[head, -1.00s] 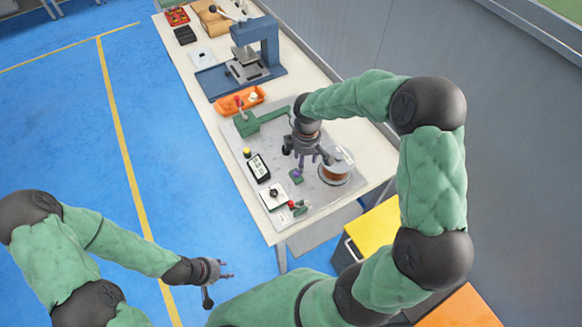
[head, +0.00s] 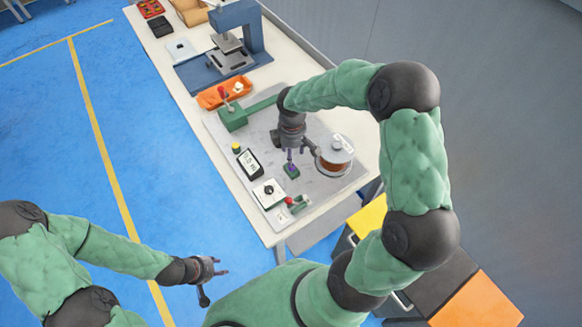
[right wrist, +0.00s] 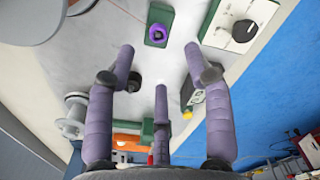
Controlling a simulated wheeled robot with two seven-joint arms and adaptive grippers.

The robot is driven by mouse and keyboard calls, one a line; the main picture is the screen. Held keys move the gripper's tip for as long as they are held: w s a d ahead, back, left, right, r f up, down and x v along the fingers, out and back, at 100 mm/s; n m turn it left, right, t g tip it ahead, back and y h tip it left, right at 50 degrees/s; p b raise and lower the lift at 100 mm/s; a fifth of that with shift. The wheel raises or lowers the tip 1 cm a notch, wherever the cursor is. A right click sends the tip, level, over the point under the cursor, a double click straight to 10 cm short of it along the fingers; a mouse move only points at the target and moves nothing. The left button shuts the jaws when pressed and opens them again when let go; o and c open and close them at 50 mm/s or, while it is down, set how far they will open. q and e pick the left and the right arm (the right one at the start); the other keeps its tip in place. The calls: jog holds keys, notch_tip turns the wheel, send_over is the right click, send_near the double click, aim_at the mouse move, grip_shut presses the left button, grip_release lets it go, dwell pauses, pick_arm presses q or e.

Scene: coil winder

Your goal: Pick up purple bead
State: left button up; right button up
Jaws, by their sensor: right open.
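The purple bead (right wrist: 157,34) sits in a small green holder (right wrist: 159,22) on the grey plate, at the top middle of the right wrist view. In the head view the green holder (head: 292,171) stands near the middle of the plate. My right gripper (head: 297,153) is over the plate, just behind the holder. Its purple fingers are spread with nothing between them, and the bead lies beyond the fingertips in the right wrist view (right wrist: 160,68). My left gripper (head: 221,266) is open and empty, off the table at the lower left.
A spool of copper wire (head: 335,155) stands close to the right of my right gripper. A black meter (head: 249,162), a white box with a knob (head: 269,193) and a red-tipped green part (head: 296,204) lie left and in front. An orange tray (head: 225,92) is farther back.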

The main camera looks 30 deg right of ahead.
jog(key=f, duration=0.2)
jog(key=f+b, duration=0.1)
jog(key=f, duration=0.5)
jog(key=shift+w+f+b, duration=0.15)
jog(key=shift+w+b, duration=0.1)
jog(key=shift+b, duration=0.1)
jog(key=c, duration=0.8)
jog(key=shift+c, duration=0.2)
jog(key=shift+r, duration=0.7)
notch_tip(320, 180, up, 2)
jog(key=shift+r+p, duration=0.15)
jog(key=shift+p, duration=0.4)
jog(key=s+a+r+p, duration=0.2)
jog(key=s+a+r, duration=0.6)
jog(key=a, duration=0.3)
jog(key=shift+a+r, duration=0.2)
jog(key=shift+r, duration=0.5)
